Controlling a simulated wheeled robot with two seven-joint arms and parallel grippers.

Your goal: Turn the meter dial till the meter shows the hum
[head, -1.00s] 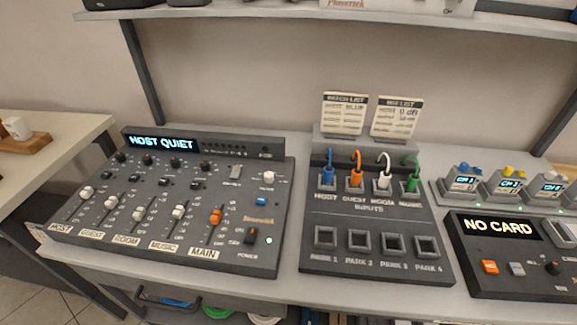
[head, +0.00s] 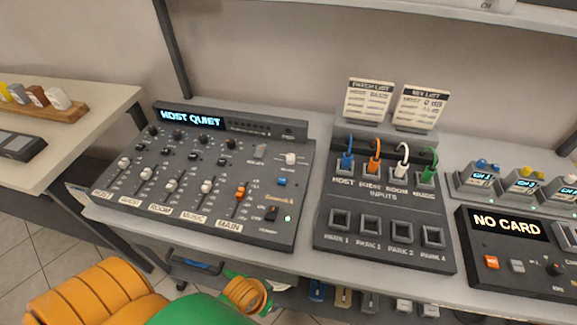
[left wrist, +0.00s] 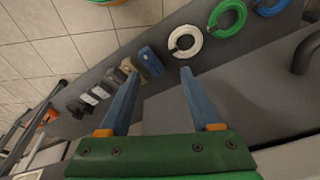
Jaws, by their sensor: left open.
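The mixer (head: 218,228) stands on the bench at the left, and its lit display (head: 192,118) reads "HOST QUIET". A white round knob (head: 291,158) sits at its upper right; it looks like the meter dial, but its label is too small to read. My left gripper (left wrist: 160,75) is open and empty in the left wrist view, its blue fingers apart over the shelf under the bench. My left arm shows at the bottom of the head view, below the bench's front edge, well apart from the knob. My right gripper is not in view.
Right of the mixer is a patch panel (head: 390,252) with several coloured cables and two cards behind it. Further right a unit (head: 520,265) reads "NO CARD". A side table (head: 100,110) stands at the left. Cable coils (left wrist: 187,42) and small blocks lie on the lower shelf.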

